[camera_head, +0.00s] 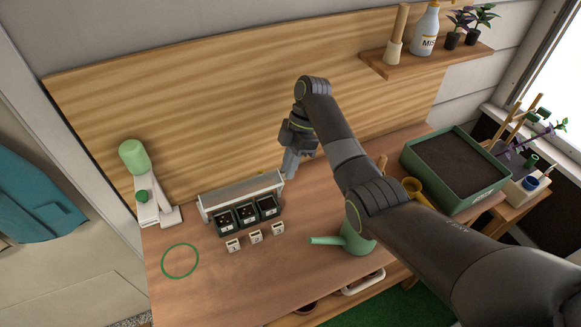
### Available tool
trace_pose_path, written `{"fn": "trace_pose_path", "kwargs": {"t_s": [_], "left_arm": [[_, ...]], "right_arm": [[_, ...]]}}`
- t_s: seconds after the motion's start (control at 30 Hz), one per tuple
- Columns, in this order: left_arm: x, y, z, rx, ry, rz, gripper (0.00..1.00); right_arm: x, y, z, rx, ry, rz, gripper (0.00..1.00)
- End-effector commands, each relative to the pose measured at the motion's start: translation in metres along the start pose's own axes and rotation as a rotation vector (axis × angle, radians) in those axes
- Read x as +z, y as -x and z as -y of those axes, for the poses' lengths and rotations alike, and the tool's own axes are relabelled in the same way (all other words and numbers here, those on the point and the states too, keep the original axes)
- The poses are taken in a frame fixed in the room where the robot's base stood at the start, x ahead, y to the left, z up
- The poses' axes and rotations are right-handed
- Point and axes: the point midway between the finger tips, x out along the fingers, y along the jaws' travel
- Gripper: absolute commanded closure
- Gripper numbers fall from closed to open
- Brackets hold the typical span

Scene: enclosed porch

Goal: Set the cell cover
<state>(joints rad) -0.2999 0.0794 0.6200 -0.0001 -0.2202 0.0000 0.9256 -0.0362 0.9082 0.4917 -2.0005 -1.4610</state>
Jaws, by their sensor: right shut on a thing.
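A long pale cover-like piece (240,191), which I take to be the cell cover, stands just behind three dark square cells (245,213) on the wooden bench. It runs from left to right, slightly tilted in the picture. My right gripper (290,172) reaches down at its right end, jaws shut, with the fingertips against or very near that end. The exact contact is too small to make out. The cells hold dark soil and have pale labels on their fronts. My left gripper is not in view.
Three small white blocks (255,237) sit in front of the cells. A green ring (180,261) lies left on the bench (215,290). A green watering can (355,238) and soil-filled planter (488,202) stand right. A white stand with green top (134,158) is at back left.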

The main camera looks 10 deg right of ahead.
Motion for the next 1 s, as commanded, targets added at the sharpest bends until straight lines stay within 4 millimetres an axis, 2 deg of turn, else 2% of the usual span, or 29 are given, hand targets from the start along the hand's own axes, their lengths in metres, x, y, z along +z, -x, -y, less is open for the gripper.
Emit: {"fn": "trace_pose_path", "kwargs": {"t_s": [0.6, 0.63, 0.8, 1.0], "left_arm": [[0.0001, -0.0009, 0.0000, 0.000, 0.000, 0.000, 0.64], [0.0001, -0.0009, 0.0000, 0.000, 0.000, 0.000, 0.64], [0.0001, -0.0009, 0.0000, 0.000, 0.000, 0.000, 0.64], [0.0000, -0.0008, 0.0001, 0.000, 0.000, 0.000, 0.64]], "right_arm": [[0.0008, -0.0010, -0.0012, -0.029, -0.014, 0.000, 1.00], [0.0009, -0.0011, -0.0012, -0.029, -0.014, 0.000, 0.83], [0.0004, -0.0006, -0.0013, -0.028, -0.013, 0.000, 0.62], [0.0000, -0.0001, -0.0013, -0.028, -0.012, 0.000, 0.62]]}}
